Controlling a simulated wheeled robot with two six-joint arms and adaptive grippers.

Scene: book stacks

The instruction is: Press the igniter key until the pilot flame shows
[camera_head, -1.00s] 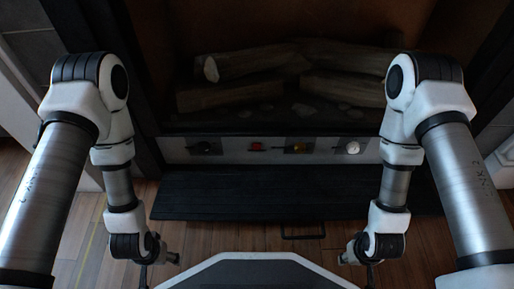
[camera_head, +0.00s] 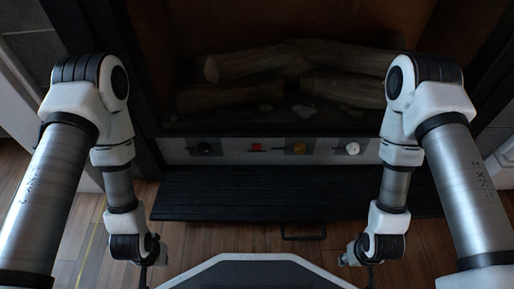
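A light control panel (camera_head: 228,150) runs below the fireplace opening. On it, from left to right, are a black knob (camera_head: 205,148), a small red key (camera_head: 256,147), a brass or amber knob (camera_head: 299,148) and a white round dial (camera_head: 352,148). Which one is the igniter key is not labelled legibly. No flame shows among the logs (camera_head: 260,64). My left gripper (camera_head: 145,275) hangs low at the left, cut by the lower frame edge, apart from the panel. My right gripper (camera_head: 369,275) hangs low at the right, also cut off and apart from the panel.
A dark slatted flap (camera_head: 285,192) with a handle (camera_head: 303,237) lies open below the panel, between it and my arms. Wooden floor (camera_head: 215,238) shows around it. The space in front of the panel between my arms is free.

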